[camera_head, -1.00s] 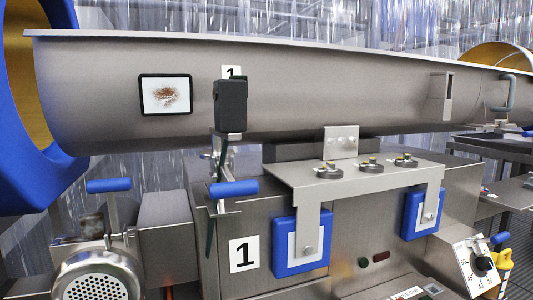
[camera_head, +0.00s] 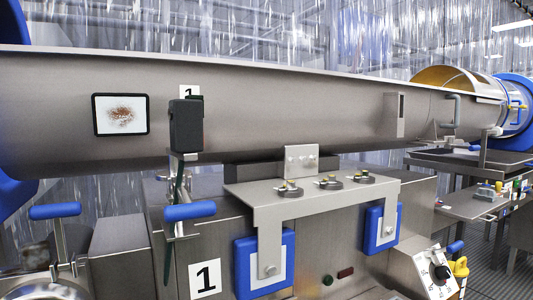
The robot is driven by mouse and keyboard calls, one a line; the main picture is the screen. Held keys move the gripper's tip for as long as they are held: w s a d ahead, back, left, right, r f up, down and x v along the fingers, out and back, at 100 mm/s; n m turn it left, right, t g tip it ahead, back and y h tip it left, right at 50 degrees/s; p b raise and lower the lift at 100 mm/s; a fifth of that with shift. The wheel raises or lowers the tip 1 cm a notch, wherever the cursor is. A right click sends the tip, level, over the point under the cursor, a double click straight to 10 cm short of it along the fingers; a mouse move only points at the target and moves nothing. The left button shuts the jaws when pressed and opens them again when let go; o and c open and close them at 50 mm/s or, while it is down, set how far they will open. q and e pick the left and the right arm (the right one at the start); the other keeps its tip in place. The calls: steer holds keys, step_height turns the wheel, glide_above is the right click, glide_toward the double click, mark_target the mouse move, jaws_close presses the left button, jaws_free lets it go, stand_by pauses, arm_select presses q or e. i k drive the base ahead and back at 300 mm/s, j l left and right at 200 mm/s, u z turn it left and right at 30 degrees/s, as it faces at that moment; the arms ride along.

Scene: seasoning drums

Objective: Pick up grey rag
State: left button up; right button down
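I cannot make out a grey rag for certain in the head view. A small grey item (camera_head: 485,194) lies on the metal side table (camera_head: 462,205) at the right, but it is too small to tell what it is. Neither of my grippers is in view.
A long steel drum (camera_head: 270,105) marked 1 spans the view, with a screen (camera_head: 121,114) and a black box (camera_head: 186,125) on its front. Below are a steel bracket (camera_head: 310,188) and a dial box (camera_head: 437,272). A blue-rimmed drum (camera_head: 515,110) stands at the far right.

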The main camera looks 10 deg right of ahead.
mark_target(486, 194)
steer(key=z, duration=1.75)
